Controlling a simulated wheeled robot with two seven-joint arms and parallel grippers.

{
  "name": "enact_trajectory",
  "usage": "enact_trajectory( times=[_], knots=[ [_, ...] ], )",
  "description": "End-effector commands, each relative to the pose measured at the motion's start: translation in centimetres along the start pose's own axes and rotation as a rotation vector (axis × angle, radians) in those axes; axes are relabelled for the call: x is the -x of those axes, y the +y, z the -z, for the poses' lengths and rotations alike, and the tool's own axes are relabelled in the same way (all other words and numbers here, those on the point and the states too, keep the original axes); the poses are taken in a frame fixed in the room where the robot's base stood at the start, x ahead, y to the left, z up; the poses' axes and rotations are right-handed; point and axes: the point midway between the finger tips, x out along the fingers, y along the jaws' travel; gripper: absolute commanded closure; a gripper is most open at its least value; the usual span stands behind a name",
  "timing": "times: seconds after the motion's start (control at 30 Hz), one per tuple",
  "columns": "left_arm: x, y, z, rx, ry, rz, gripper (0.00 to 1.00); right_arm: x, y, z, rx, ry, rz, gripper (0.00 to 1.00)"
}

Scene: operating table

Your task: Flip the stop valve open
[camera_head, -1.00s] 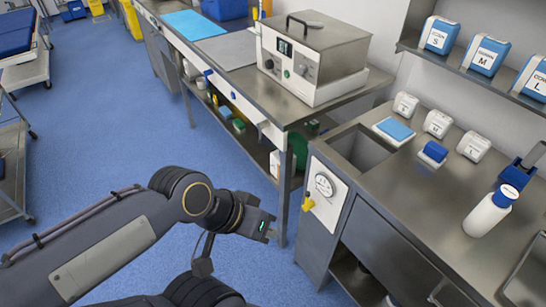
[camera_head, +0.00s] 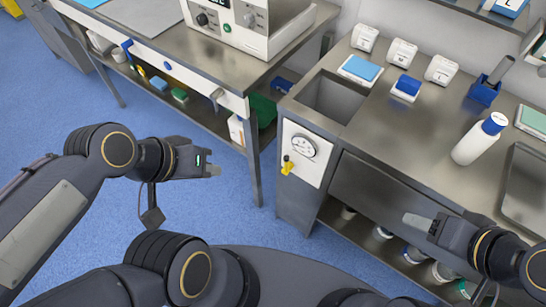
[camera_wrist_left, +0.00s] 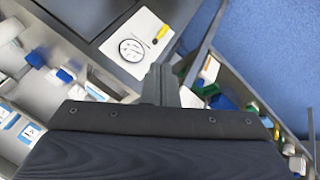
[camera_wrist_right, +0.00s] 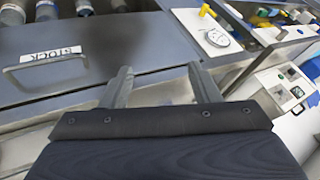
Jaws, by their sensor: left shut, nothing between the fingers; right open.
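The stop valve's yellow lever (camera_head: 287,166) is on a white panel (camera_head: 306,154) below a round gauge (camera_head: 304,146), on the front of the steel counter. The lever also shows in the left wrist view (camera_wrist_left: 161,34) and the right wrist view (camera_wrist_right: 206,11). In the head view the lever hangs down, slightly tilted. My left gripper (camera_head: 216,171) is shut and empty, to the left of the panel and apart from it. My right gripper (camera_head: 412,221) is in front of the counter, right of the panel; its two fingers stand apart and empty in the right wrist view (camera_wrist_right: 163,88).
A steel counter (camera_head: 430,128) with a sink (camera_head: 333,98) stands right. A white bottle (camera_head: 474,143) and several small containers are on it. A drawer marked STOCK (camera_wrist_right: 50,62) is near my right gripper. Another table (camera_head: 156,52) stands at left. Blue floor lies between.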

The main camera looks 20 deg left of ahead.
Motion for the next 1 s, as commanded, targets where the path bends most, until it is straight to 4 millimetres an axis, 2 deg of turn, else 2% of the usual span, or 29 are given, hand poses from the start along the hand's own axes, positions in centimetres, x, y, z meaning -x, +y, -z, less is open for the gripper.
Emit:
enact_trajectory(
  times=[0.03, 0.1, 0.13, 0.27, 0.4, 0.5, 0.6, 0.73, 1.0],
  knots=[
    [-1.2, -0.5, 0.1, 0.067, -0.029, -0.016, 1.0, -1.1, 0.5, -0.6, 0.0, 0.0, 0.0, 0.37],
    [-2.8, -0.9, 0.8, 0.219, -0.085, -0.049, 1.0, -2.5, 1.1, -1.3, 0.0, 0.0, 0.0, 0.28],
    [-3.7, -1.2, 1.2, 0.301, -0.115, -0.063, 1.0, -3.2, 1.5, -1.6, 0.0, 0.0, 0.0, 0.27],
    [-8.6, -2.9, 3.9, 0.73, -0.264, -0.1, 1.0, -6.4, 2.9, -3.3, 0.0, -0.001, 0.0, 0.27],
    [-14.5, -5.5, 6.9, 1.173, -0.403, -0.08, 1.0, -9.3, 4.2, -4.7, 0.0, -0.001, 0.0, 0.27],
    [-18.3, -7.3, 8.5, 1.421, -0.471, -0.045, 1.0, -10.8, 4.9, -5.5, 0.0, -0.001, 0.0, 0.27],
    [-21.0, -8.7, 9.6, 1.593, -0.512, -0.012, 1.0, -11.7, 5.3, -5.9, 0.0, -0.001, 0.0, 0.27],
    [-22.7, -9.4, 10.3, 1.704, -0.536, 0.012, 1.0, -12.1, 5.5, -6.1, 0.0, -0.001, 0.0, 0.27],
    [-22.7, -9.5, 10.4, 1.725, -0.54, 0.016, 1.0, -11.9, 5.5, -6.0, 0.0, 0.0, 0.0, 0.27]
  ],
)
